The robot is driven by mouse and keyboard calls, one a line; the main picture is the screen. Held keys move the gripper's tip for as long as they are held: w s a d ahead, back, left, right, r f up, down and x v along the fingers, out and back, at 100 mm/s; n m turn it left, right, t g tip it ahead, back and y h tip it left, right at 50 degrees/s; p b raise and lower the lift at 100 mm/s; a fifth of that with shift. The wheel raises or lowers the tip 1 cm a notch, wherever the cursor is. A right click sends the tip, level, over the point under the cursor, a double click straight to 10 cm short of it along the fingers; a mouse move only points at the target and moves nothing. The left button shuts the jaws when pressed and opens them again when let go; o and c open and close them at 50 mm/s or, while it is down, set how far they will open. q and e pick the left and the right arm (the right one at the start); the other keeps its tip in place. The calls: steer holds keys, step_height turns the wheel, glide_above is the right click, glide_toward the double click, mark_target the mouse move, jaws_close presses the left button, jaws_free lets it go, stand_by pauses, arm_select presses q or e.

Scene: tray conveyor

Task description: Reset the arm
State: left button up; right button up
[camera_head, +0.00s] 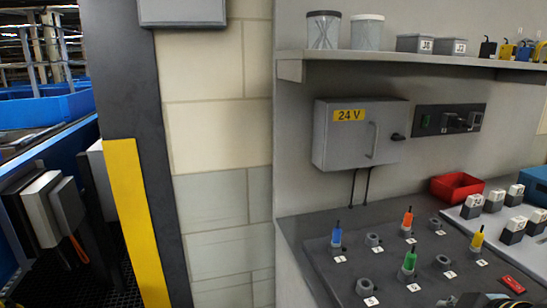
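Neither of my grippers can be made out in the head view. A dark and grey shape is cut off by the bottom edge at the right, over the front of the bench. I cannot tell whether it is part of my arm. No fingertips show there, and no object is seen held.
A grey bench (306,226) holds numbered sockets with blue, orange, green and yellow pegs (409,262), a red bin (456,187) and a white tray (466,222) of blocks. Above hang a 24 V box (343,143) and a shelf (400,58). A yellow-marked column (138,225) stands left.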

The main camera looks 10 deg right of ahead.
steer(key=s+a+r+m+g, duration=0.1)
steer(key=s+a+m+g, duration=0.15)
steer(key=s, duration=0.45)
steer(key=s+a+r+m+g, duration=0.2)
steer(key=s+a+m, duration=0.15)
steer(key=s, duration=0.25)
steer(key=s+d+f+g+b, duration=0.15)
steer(key=f+b, duration=0.35)
steer(key=f, duration=1.5)
steer(key=s+d+f+b, duration=0.15)
steer(key=f+b, duration=0.45)
steer(key=f, duration=1.4)
steer(key=s+f+g+b, duration=0.1)
steer(key=s+f+b, duration=0.5)
steer(key=s+f, duration=1.1)
step_height(320, 180, down, 3)
steer(key=shift+s+d+f+g, duration=0.1)
steer(key=shift+s+d+g, duration=0.1)
steer(key=shift+s+g, duration=0.2)
